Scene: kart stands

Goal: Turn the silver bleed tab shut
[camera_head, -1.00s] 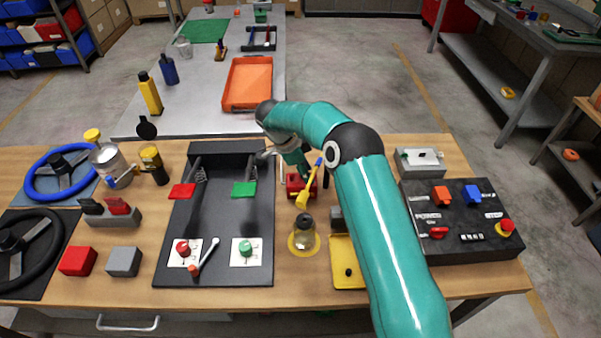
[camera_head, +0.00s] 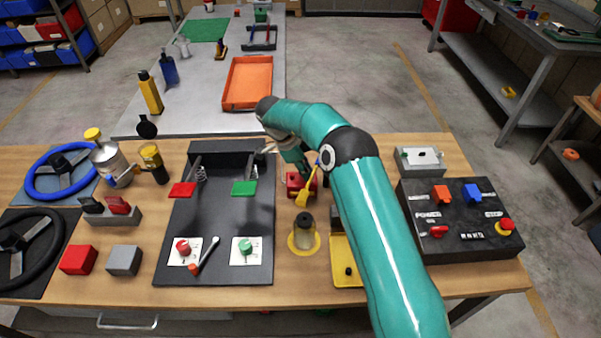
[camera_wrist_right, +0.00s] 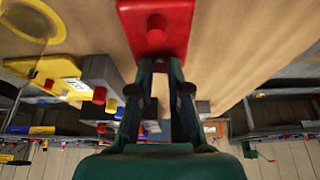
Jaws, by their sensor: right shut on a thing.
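The silver bleed tab cannot be made out; the spot where my right gripper closes hides it. My right gripper (camera_head: 298,164) is low over the bench, beside a red block (camera_head: 294,186). In the right wrist view its fingertips (camera_wrist_right: 160,66) come together at the near edge of the red block (camera_wrist_right: 157,28), which has a round red knob on top. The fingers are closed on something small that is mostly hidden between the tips. A yellow lever (camera_head: 307,188) stands beside the red block. My left gripper is not in view.
A small jar (camera_head: 304,230) stands on a yellow disc in front of the red block. A black pedal unit (camera_head: 225,215) is to the left. A black switch panel (camera_head: 460,250) and a grey box (camera_head: 420,160) are to the right.

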